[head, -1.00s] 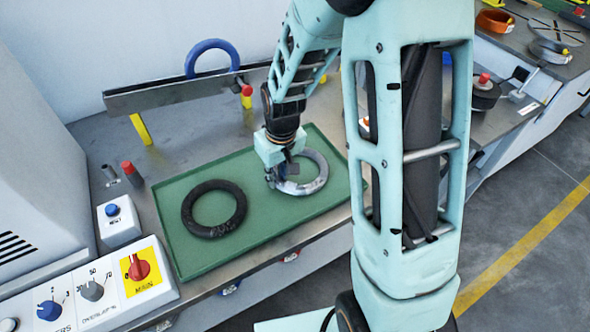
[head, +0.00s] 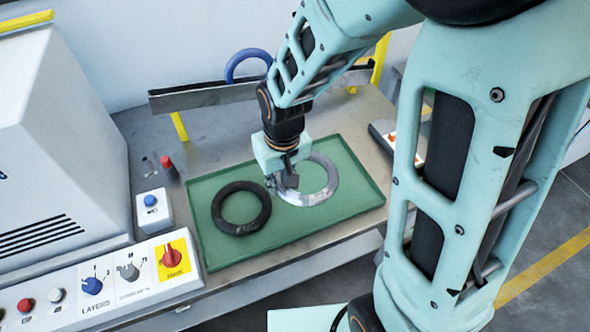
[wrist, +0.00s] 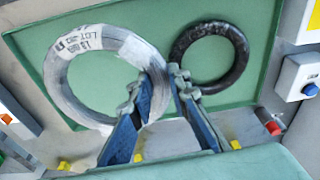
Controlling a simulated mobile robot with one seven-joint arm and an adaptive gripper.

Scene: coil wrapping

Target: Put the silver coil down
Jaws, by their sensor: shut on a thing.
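The silver coil (head: 325,186) is a pale grey ring at the right part of the green tray (head: 350,212). It looks flat, on or just above the tray floor; I cannot tell whether it touches. My gripper (head: 284,184) points down and is shut on the coil's left side. In the wrist view the silver coil (wrist: 68,80) shows at the left with printed lettering on its band. There my gripper (wrist: 160,80) has its two fingers on either side of the coil's near rim, hiding part of it.
A black coil (head: 219,206) lies in the tray's left part, close beside my gripper. A blue ring (head: 234,68) stands behind a long metal rail (head: 215,97) at the back. A control panel (head: 130,279) with knobs is at the front left, a blue-button box (head: 153,213) nearby.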

